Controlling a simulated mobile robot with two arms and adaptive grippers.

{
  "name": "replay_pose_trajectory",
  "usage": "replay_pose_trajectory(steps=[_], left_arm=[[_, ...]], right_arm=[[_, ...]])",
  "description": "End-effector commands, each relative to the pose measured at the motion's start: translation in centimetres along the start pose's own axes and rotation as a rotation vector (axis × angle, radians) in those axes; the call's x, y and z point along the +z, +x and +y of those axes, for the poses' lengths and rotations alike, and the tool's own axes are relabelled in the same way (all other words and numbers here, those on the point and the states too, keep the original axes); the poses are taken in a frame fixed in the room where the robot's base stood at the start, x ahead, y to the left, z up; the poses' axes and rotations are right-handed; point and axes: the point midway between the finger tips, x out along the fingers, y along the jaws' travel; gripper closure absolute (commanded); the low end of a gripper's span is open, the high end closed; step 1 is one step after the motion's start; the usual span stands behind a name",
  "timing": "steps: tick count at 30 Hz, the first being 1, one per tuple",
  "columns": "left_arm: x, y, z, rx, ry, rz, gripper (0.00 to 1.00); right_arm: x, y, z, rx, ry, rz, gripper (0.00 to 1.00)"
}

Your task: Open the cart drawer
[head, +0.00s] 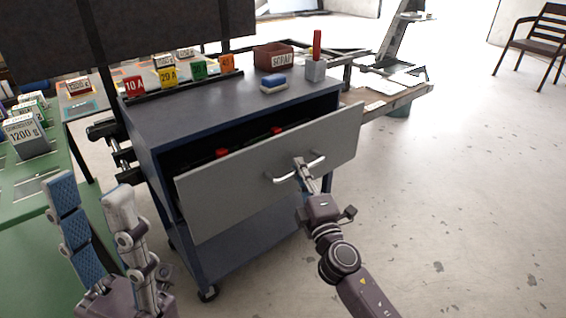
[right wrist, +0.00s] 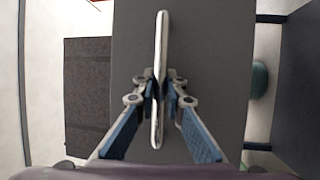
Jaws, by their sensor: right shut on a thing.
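The cart (head: 235,107) is dark blue-grey and stands in the middle of the head view. Its grey drawer (head: 240,178) is pulled partly out, and a dark gap with red items shows behind the front panel. My right gripper (head: 301,170) is at the drawer's silver handle (head: 317,161). In the right wrist view its fingers close on the middle of the handle bar (right wrist: 160,60). My left gripper (head: 92,200) is at the lower left of the head view, apart from the cart. Its two fingers are spread with nothing between them.
On the cart top are a blue sponge-like block (head: 273,84), a grey holder with a red stick (head: 315,68), a brown box (head: 273,56) and colored number tags (head: 168,77). A green table (head: 25,195) stands left.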

Motion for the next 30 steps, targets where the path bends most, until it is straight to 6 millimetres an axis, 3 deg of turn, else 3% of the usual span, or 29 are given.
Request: replay_pose_trajectory(steps=[9, 15, 21, 30], left_arm=[[-0.2, 0.8, 0.0, 0.000, -0.001, 0.000, 0.60], [-0.2, 0.8, 0.0, 0.000, -0.001, 0.000, 0.60], [-0.2, 0.8, 0.0, -0.001, -0.001, 0.001, 0.60], [-0.2, 0.9, 0.0, 0.000, -0.001, 0.001, 0.60]], right_arm=[[2.5, -6.5, 1.2, -0.003, 0.001, 0.005, 1.00], [3.5, -9.1, 1.8, -0.001, 0.000, 0.005, 1.00], [4.1, -10.3, 2.1, -0.001, 0.001, 0.005, 1.00], [4.2, -10.5, 2.1, 0.000, 0.001, 0.005, 1.00]])
